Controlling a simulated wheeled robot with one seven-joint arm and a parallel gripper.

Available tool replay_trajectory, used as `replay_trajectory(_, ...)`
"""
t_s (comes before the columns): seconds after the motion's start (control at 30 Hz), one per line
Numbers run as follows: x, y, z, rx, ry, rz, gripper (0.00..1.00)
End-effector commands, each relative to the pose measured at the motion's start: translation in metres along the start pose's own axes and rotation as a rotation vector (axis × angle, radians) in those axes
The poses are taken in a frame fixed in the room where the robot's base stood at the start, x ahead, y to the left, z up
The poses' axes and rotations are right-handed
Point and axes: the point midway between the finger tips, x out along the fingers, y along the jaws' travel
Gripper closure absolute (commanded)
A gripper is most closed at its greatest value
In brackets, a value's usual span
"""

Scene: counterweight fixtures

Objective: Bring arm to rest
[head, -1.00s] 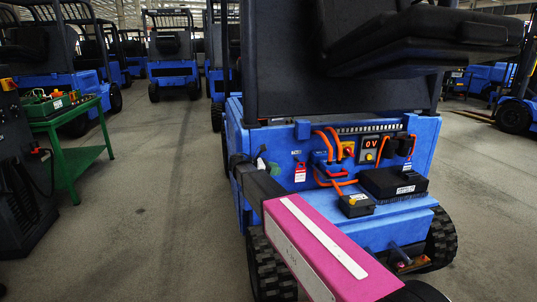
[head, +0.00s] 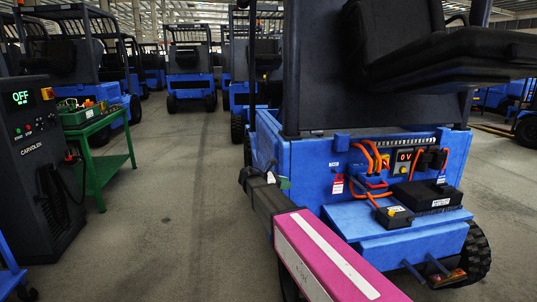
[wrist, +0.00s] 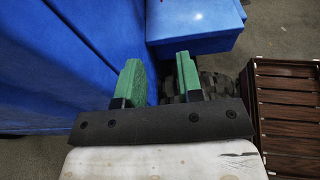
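My arm (head: 325,258), with a pink and white cover, reaches from the lower right toward the left rear corner of the blue forklift (head: 395,235). My gripper (wrist: 160,82) shows two green fingers standing apart with nothing between them. In the head view its fingertips (head: 283,183) are small and partly hidden by the dark wrist. In the wrist view the fingers are beside the forklift's blue side panel (wrist: 60,75), with a black tyre (wrist: 215,88) behind them. I cannot tell whether they touch anything.
The forklift carries a 0 V display (head: 405,156), orange cables and a black box (head: 425,195). At left stand a dark charger (head: 45,160) reading OFF and a green table (head: 105,165). A brown slatted object (wrist: 288,110) lies at right in the wrist view. The aisle floor (head: 180,200) is clear.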

Motion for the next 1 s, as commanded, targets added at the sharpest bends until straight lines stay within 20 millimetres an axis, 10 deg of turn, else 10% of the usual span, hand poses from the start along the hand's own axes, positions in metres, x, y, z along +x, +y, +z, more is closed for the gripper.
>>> replay_trajectory(0.57, 0.072, -0.075, -0.063, 0.312, 0.311, -0.098, 0.66)
replay_trajectory(1.0, 0.124, -0.236, -0.162, 1.090, 0.819, -0.675, 0.66)
